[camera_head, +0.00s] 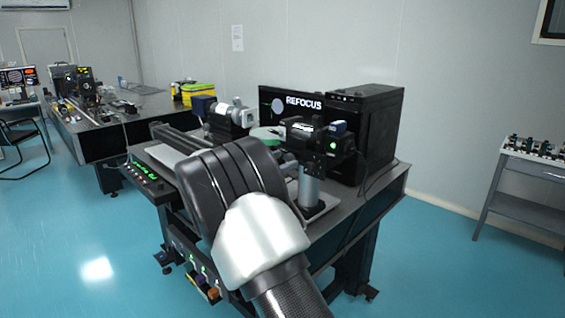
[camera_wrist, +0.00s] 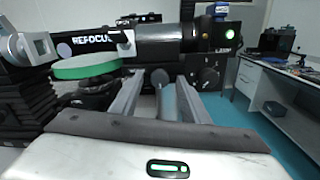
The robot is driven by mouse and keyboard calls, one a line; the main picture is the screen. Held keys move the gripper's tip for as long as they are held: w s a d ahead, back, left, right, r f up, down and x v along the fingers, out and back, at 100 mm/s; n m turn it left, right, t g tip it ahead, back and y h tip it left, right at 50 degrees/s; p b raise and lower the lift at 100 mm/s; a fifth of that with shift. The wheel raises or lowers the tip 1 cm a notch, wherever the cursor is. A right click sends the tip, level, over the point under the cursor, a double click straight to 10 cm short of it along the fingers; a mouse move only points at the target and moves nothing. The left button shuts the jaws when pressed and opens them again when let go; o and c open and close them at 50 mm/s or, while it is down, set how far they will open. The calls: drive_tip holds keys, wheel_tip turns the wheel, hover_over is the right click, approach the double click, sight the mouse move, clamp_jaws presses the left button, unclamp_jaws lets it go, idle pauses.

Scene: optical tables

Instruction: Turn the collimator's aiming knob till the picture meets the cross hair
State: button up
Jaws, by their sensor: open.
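The collimator, as far as I can tell, is the black barrel-shaped device (camera_wrist: 165,45) across the top of the wrist view. It also shows in the head view (camera_head: 303,130), on a grey post. Dark round knobs sit on its lower side: one knob (camera_wrist: 160,77) lies in line with the gap between my fingers, another (camera_wrist: 209,76) to its right. I cannot tell which is the aiming knob. My gripper (camera_wrist: 160,88) is open, its two pale fingers pointing at the device, with no visible hold. In the head view my arm hides it. The screen (camera_head: 290,105) reads REFOCUS beside a pale disc.
A green round plate (camera_wrist: 87,67) lies left of my fingers in the wrist view. A black cabinet (camera_head: 380,125) stands behind the device on the optical table (camera_head: 345,212). Another table (camera_head: 150,108) stands at left, a shelf bench (camera_head: 525,190) at right. Blue floor between is clear.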

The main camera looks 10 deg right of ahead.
drive_tip(key=shift+w+d, duration=0.25)
drive_tip(key=shift+d, duration=0.1)
drive_tip(key=shift+c, duration=0.3)
clamp_jaws()
drive_tip(key=c, duration=1)
unclamp_jaws()
drive_tip(key=shift+r+p, duration=0.1)
drive_tip(key=shift+p, duration=0.35)
